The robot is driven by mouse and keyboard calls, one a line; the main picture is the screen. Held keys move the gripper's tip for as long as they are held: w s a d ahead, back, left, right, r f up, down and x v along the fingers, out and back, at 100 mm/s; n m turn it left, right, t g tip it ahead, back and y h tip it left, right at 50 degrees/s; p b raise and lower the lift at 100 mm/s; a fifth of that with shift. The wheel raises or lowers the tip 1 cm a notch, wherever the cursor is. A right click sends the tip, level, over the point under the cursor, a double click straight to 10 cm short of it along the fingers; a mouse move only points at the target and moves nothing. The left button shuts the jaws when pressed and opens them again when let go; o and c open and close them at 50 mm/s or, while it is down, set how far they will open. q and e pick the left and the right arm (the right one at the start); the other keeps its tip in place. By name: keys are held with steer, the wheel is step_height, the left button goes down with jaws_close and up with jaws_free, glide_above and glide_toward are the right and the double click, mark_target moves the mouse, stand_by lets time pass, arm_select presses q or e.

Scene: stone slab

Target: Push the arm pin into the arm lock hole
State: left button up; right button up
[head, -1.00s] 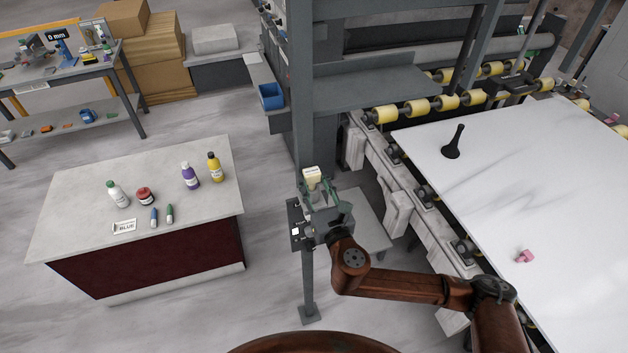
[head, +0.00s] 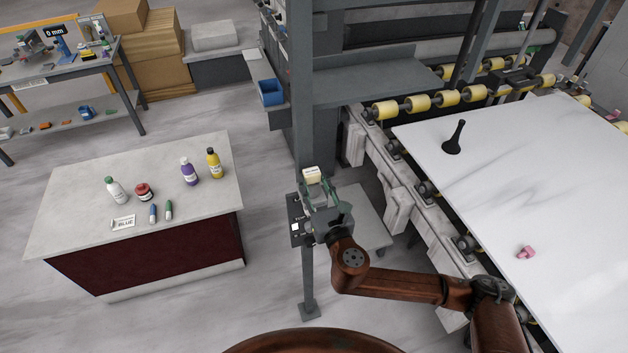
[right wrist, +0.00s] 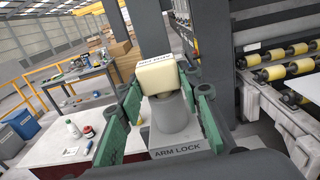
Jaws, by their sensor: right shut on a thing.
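A cream block-shaped head (head: 312,174) with a small label, which I take to be the arm pin, stands at the post in the middle of the head view. In the right wrist view the cream head (right wrist: 158,75) sits above a grey rounded piece (right wrist: 174,122) and a plate marked ARM LOCK (right wrist: 178,150). My right gripper (head: 318,182) is at the cream head, its green fingers on both sides and shut on it. The hole and any shaft of the pin are hidden. My left gripper is not in view.
A grey upright column (head: 306,90) rises close behind the gripper. A counter (head: 80,225) with bottles stands left.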

steer(key=shift+f, duration=0.3)
steer(key=o, duration=1.4)
steer(key=shift+s, duration=0.1)
steer(key=v, duration=1.2)
